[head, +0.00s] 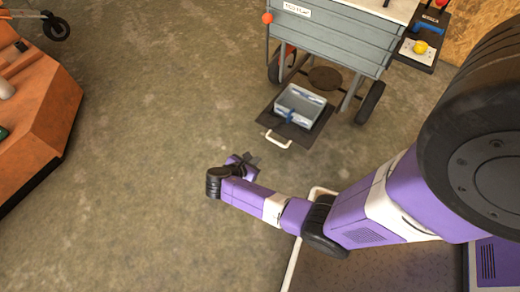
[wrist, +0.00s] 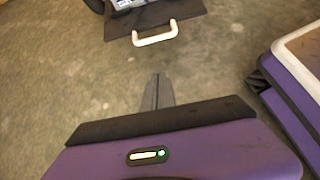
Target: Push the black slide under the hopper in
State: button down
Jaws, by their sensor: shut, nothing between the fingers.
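The black slide (head: 299,136) is a flat dark plate sticking out toward me from under the grey hopper (head: 335,38). A white handle (head: 277,140) is on its near edge. A grey-blue bin (head: 298,106) sits on the slide. In the wrist view the slide (wrist: 182,14) and its white handle (wrist: 155,38) show at the top, with part of the bin above. My gripper (head: 253,158) is shut and empty, in front of the handle and apart from it. Its closed fingers (wrist: 158,88) point toward the handle in the wrist view.
The hopper stands on legs and black wheels (head: 370,102). A lever with an orange knob (head: 267,18) is at its left. A black side shelf (head: 420,52) holds a yellow item at its right. An orange machine (head: 40,120) stands far left. The concrete floor between is clear.

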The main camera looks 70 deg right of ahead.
jog(key=d+r+b+x, duration=0.2)
jog(key=b+x, duration=0.4)
jog(key=x, duration=0.6)
jog(key=shift+s+b, duration=0.4)
jog(key=shift+d, duration=0.15)
